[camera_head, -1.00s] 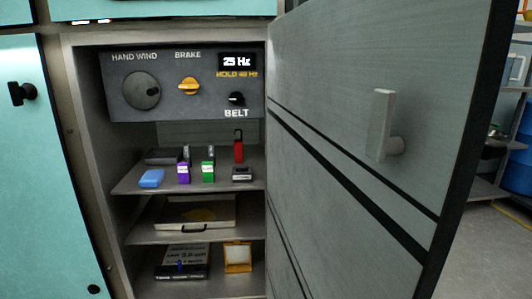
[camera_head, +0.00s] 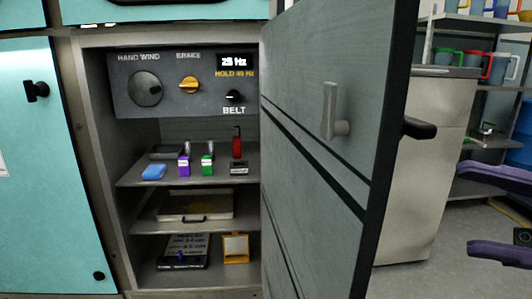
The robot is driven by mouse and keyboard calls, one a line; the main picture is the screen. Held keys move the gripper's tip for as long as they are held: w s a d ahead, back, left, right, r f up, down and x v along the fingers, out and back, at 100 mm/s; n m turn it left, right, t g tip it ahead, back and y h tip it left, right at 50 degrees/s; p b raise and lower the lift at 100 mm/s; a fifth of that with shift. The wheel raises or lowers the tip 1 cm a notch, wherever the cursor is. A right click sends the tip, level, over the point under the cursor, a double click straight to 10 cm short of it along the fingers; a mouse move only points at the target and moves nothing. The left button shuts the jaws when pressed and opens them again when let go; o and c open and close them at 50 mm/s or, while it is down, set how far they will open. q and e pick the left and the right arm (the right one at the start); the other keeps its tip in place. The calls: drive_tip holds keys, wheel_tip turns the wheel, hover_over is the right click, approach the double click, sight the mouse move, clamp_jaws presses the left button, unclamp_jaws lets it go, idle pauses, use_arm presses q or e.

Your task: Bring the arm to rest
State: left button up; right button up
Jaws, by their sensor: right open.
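My right gripper (camera_head: 484,215) shows at the right edge as two dark purple fingers, one above the other, with a wide gap between them. It is open and empty. It is to the right of the open grey cabinet door (camera_head: 310,110), apart from it. My left gripper is not in view. Most of my right arm is outside the picture.
At the right stand a pale cabinet (camera_head: 420,180) and shelves with mugs (camera_head: 498,66). Grey floor (camera_head: 400,282) shows below.

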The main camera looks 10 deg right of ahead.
drive_tip(key=w+d+f+m+t+h, duration=0.3)
drive_tip(key=w+f+m+t+h, duration=0.7)
drive_tip(key=h, duration=0.5)
drive_tip(key=s+d+f+m+g+h, duration=0.1)
drive_tip(key=s+d+m+g+h, duration=0.1)
drive_tip(key=s+d+g+h, duration=0.5)
drive_tip(key=s+m+g+h, duration=0.3)
drive_tip(key=s+g, duration=0.1)
drive_tip(key=s, duration=0.7)
drive_tip(key=s+a+f+m+g+y, duration=0.1)
drive_tip(key=s+a+f+m+y, duration=0.15)
drive_tip(key=a, duration=0.55)
drive_tip(key=s+a+f+m+y, duration=0.1)
drive_tip(key=a+f+m+y, duration=0.25)
drive_tip(key=a, duration=0.45)
wheel_tip(320, 180, up, 72)
drive_tip(key=p, duration=7)
drive_tip(key=shift+f+p, duration=0.15)
drive_tip(key=shift+p, duration=0.25)
